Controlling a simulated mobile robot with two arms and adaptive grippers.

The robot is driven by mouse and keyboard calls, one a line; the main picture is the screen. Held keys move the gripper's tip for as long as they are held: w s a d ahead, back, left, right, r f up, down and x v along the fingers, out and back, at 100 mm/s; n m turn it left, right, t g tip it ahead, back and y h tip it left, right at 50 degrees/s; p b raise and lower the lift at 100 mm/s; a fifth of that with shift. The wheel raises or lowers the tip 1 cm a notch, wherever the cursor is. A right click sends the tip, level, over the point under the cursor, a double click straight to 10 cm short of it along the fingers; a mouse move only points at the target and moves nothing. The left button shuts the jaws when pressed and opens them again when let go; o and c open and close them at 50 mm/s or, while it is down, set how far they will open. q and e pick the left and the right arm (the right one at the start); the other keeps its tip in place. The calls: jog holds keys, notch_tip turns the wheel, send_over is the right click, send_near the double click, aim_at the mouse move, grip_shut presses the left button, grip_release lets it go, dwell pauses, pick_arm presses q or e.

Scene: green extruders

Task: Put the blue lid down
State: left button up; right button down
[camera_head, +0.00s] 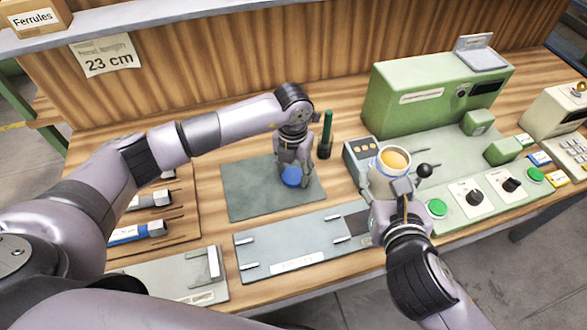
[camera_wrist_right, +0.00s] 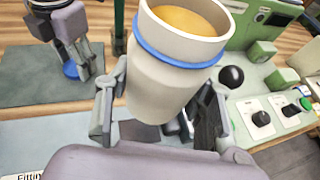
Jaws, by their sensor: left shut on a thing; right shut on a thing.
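The blue lid (camera_head: 291,177) is held by my left gripper (camera_head: 292,180), low over the dark grey-green mat (camera_head: 245,195). I cannot tell whether the lid touches the mat. The lid also shows at the left of the right wrist view (camera_wrist_right: 71,70), under the left gripper (camera_wrist_right: 75,58). My right gripper (camera_head: 388,195) is shut on a cream cup (camera_head: 388,172) with an orange-brown content and a blue band near its rim. The cup (camera_wrist_right: 165,75) is upright to slightly tilted in the right wrist view, between both fingers (camera_wrist_right: 160,105), with its top open.
A dark green upright cylinder (camera_head: 326,134) stands just right of the left gripper. A green machine (camera_head: 430,95) with knobs and buttons fills the right. A grey plate with pegs (camera_head: 290,246) lies in front of the mat. Tools on a wooden board (camera_head: 150,232) lie left.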

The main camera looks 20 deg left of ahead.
aim_at(293, 174)
pick_arm(q)
jog(key=o, duration=1.3)
jog(key=shift+c, duration=0.2)
jog(key=shift+r+p, duration=0.6)
pick_arm(e)
jog(key=shift+r, duration=0.5)
notch_tip(293, 174, down, 4)
jog(key=b, duration=0.3)
jog(key=shift+r+b, duration=0.25)
jog(key=shift+b, duration=0.05)
pick_arm(q)
notch_tip(293, 174, up, 12)
jog(key=shift+f, duration=0.25)
